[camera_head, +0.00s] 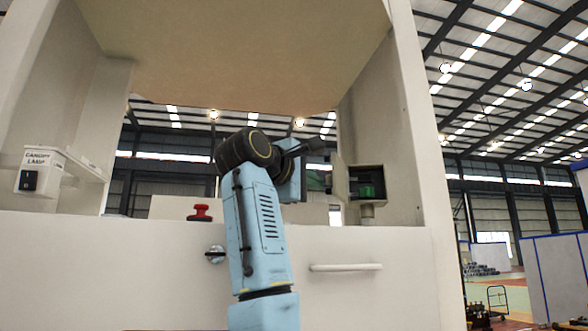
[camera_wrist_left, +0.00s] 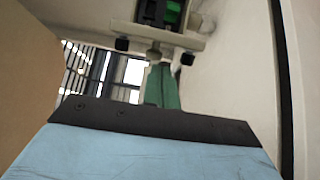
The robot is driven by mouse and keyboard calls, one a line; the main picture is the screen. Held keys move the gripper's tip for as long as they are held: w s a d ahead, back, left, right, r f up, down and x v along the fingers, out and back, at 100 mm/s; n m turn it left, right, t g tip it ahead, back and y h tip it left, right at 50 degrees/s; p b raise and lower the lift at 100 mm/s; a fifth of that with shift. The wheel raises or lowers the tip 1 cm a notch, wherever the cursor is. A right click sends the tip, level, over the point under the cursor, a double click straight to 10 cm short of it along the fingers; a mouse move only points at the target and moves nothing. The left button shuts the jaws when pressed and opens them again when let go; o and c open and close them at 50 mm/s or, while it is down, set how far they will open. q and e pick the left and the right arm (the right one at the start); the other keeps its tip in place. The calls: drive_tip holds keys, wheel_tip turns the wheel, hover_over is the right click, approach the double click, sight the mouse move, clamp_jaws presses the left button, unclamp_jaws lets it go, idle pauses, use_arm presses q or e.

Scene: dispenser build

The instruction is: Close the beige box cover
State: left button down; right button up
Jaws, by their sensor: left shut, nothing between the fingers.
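The beige box (camera_head: 372,204) stands on a short post on the right side of the dispenser's opening in the head view, with green and dark parts inside. Its cover (camera_head: 340,180) stands open, swung out to the left of the box. My left gripper (camera_head: 318,146) is shut and empty, just above and to the left of the cover, with a small gap visible in the picture; depth is hard to tell. In the left wrist view the box (camera_wrist_left: 190,38) shows at the top with its green part. My right gripper is out of view.
The opening has a beige panel (camera_head: 240,50) overhead and white walls at the sides. A labelled lamp box (camera_head: 40,172) is at left.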

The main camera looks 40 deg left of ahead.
sight(338, 178)
use_arm(q)
drive_tip(key=shift+w+d, duration=0.2)
drive_tip(key=shift+d, duration=0.9)
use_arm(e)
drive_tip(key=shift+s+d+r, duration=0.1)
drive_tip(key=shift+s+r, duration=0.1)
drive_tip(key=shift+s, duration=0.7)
